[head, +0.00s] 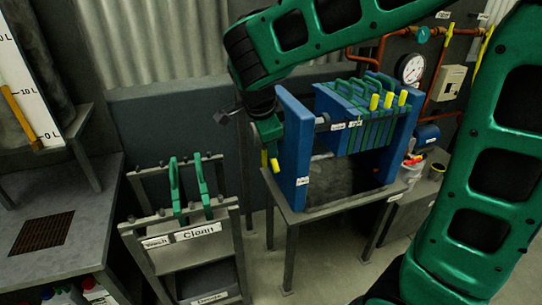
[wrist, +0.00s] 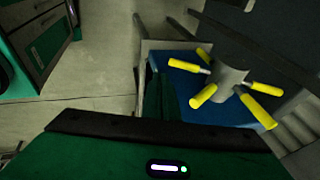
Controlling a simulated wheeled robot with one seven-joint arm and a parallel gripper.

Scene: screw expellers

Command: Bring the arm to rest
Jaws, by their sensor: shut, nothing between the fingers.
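My arm is green with dark cut-outs and arches across the top and right of the head view. My gripper (head: 266,130) hangs down at the left side of the blue press frame (head: 294,150), partly hidden by the arm's dark wrist. Its fingers are hard to make out; nothing shows held in it. In the wrist view a green body with a dark edge fills the bottom. A grey hub with yellow handles (wrist: 230,82) stands by the blue plate, close ahead of the gripper. I cannot tell whether they touch.
Green plates (head: 365,112) with yellow grips hang in the press on a grey table. A rack labelled "Clean" (head: 200,232) holds green-handled plates at lower left. A grey bench (head: 60,225) stands left. Pipes and a gauge (head: 411,69) are on the wall at right.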

